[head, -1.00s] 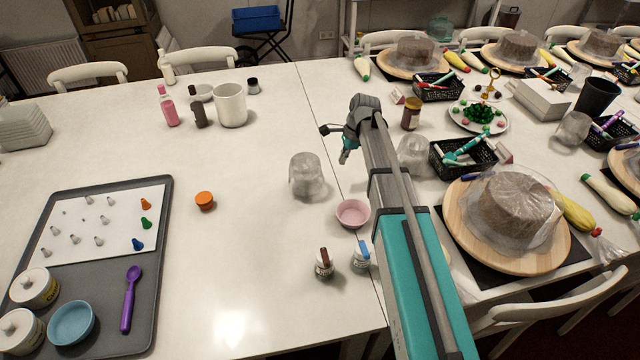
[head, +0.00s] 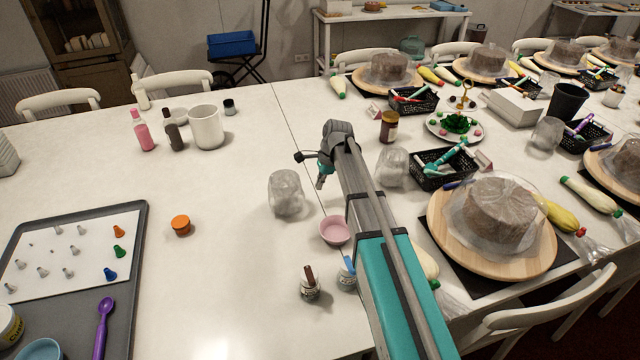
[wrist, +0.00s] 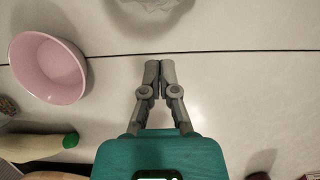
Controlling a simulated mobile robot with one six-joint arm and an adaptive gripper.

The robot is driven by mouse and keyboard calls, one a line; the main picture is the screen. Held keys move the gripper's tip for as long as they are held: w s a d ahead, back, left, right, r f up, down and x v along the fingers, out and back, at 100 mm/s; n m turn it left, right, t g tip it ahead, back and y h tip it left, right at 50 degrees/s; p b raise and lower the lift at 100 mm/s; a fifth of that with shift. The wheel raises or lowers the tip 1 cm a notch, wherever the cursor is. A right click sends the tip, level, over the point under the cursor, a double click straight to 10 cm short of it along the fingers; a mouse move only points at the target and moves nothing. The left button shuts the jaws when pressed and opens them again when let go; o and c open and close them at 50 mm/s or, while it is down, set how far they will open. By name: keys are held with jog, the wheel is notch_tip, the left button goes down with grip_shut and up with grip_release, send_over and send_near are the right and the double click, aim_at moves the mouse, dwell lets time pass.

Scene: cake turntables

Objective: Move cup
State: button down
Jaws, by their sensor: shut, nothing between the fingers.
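Several cups are in view, and I cannot tell which one the task names. A clear plastic-looking cup (head: 286,192) stands on the white table left of my gripper (head: 322,180). Part of a clear cup (wrist: 150,8) shows at the top edge of the wrist view. Another clear cup (head: 391,168) stands right of my arm, and a third (head: 547,134) is farther right. A white cup-like container (head: 207,128) is at the back left, and a black cup (head: 567,103) at the back right. In the wrist view my gripper (wrist: 159,68) is shut and empty, apart from the cup.
A pink bowl (head: 334,230) sits near my gripper. Two small jars (head: 310,283) stand in front of it. An orange lid (head: 181,225) and a grey tray (head: 125,300) are left. Wrapped cakes on boards (head: 470,255) and black baskets crowd the right. The left-middle table is mostly clear.

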aim_at(300, 206)
jog(key=shift+b+x, duration=2.8)
jog(key=shift+x, duration=0.4)
jog(key=shift+s+a+r, duration=0.1)
jog(key=shift+s+a, duration=0.1)
jog(key=shift+a, duration=0.75)
jog(key=shift+s+a+r, duration=0.1)
jog(key=shift+s+a, duration=0.15)
jog(key=shift+a, duration=0.7)
